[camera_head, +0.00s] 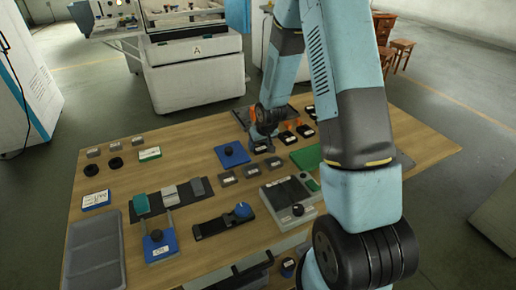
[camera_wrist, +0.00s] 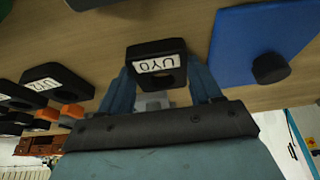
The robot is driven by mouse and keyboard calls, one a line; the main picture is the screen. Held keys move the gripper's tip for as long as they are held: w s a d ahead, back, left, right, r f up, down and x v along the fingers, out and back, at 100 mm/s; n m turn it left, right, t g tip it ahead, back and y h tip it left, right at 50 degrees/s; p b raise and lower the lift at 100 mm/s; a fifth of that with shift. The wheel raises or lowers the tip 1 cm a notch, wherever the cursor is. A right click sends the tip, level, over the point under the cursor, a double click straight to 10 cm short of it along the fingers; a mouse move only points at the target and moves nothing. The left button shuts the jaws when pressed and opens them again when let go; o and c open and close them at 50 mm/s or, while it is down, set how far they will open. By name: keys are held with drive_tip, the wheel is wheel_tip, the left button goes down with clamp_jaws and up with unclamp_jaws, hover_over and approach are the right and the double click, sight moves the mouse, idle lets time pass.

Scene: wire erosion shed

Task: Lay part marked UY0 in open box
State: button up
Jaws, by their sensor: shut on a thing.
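The part marked UY0 (camera_wrist: 155,52) is a small black block with a white label, seen in the wrist view. My gripper (camera_wrist: 160,78) is shut on it, with one blue finger on each side. In the head view my gripper (camera_head: 262,143) is above the far middle of the table, just right of a blue plate with a dark knob (camera_head: 232,154). I cannot tell whether the part is clear of the tabletop. A shallow grey open tray (camera_head: 95,258) lies at the table's near left corner. I cannot tell for sure which container is the open box.
More black labelled blocks (camera_wrist: 60,78) lie left in the wrist view. The blue plate (camera_wrist: 262,35) is close on the right there. Several grey blocks (camera_head: 228,179) stand near my gripper on the wooden table (camera_head: 185,140). A grey fixture (camera_head: 290,195) stands nearer.

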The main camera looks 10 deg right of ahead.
drive_tip(key=c, duration=0.7)
